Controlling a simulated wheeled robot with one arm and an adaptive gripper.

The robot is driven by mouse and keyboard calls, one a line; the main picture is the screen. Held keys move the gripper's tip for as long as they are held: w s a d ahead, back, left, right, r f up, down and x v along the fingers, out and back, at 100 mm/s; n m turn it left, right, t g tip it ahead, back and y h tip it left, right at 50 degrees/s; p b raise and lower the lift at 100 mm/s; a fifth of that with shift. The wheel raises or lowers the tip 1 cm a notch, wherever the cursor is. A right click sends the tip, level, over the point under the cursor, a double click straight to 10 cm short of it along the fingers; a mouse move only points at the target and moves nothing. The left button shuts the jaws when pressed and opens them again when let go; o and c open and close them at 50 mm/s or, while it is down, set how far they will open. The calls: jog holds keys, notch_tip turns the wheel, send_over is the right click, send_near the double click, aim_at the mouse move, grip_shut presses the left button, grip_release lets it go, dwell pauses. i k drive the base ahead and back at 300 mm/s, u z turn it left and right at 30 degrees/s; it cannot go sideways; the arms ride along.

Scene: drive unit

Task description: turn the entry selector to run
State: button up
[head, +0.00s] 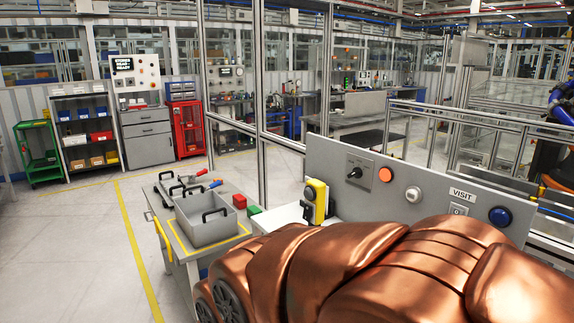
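A grey control panel (330,160) stands right of centre in the head view. A black selector knob (355,173) sits on a small grey plate at its left part. The small lettering around the knob is too small to read, so I cannot tell its setting or whether it is the entry selector. A smaller switch plate (458,209) sits under a label reading VISIT (462,194). Its lower edge is partly hidden. My gripper is not in view.
A cart with a grey bin (208,225) stands left. Open floor (75,245) lies farther left.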

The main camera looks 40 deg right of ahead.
aim_at(357, 173)
jog(key=z, duration=0.25)
jog(key=i, duration=1.4)
jog(key=z, duration=0.7)
